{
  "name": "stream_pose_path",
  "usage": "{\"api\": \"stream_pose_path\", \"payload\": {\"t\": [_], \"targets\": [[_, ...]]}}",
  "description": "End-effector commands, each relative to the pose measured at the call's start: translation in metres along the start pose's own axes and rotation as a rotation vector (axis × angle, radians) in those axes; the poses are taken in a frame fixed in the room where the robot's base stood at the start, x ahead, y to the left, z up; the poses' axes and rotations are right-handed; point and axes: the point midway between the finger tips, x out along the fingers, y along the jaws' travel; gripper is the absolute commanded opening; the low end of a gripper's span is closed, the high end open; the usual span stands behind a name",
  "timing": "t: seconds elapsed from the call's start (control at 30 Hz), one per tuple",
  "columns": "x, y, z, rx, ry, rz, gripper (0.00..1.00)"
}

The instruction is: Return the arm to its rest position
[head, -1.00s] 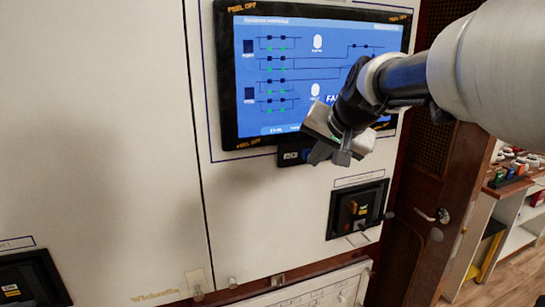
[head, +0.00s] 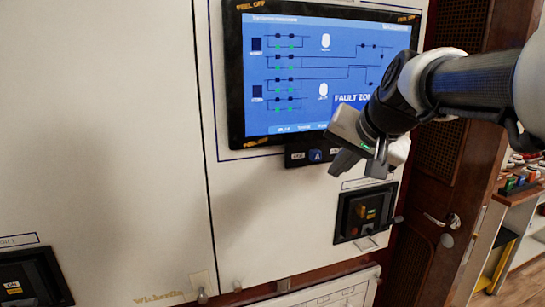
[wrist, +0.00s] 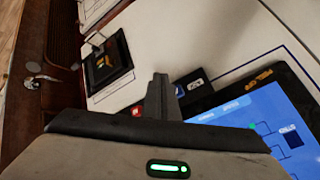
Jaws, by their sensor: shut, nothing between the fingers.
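My gripper (head: 361,166) is in the head view at right of centre, in front of the white cabinet panel (head: 120,130) and below the lower right corner of the blue screen (head: 300,75). Its fingers are shut with nothing between them. It appears apart from the panel. My arm comes in from the right edge. In the wrist view the shut fingers (wrist: 160,98) point toward the panel, with the screen (wrist: 245,120) at lower right.
A black breaker unit (head: 366,212) with a handle sits below my gripper and shows in the wrist view (wrist: 107,62). A second breaker (head: 30,278) is at lower left. A wooden door (head: 440,215) with a metal handle and shelves (head: 520,215) stand at right.

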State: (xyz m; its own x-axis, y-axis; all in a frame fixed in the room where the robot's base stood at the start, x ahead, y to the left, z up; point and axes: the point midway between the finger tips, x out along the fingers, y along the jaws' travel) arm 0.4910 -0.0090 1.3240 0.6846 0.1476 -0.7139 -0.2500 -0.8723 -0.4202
Motion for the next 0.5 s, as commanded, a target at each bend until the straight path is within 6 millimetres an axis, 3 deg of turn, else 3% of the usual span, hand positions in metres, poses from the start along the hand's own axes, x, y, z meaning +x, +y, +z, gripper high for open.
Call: {"api": "stream_pose_path", "payload": {"t": [0.27,0.37,0.5], "targets": [[-0.005,-0.001,0.004,-0.011,-0.005,0.003,0.00],[-0.025,0.002,0.029,-0.070,-0.035,0.023,0.00],[-0.065,0.021,0.095,-0.225,-0.113,0.087,0.00]]}}
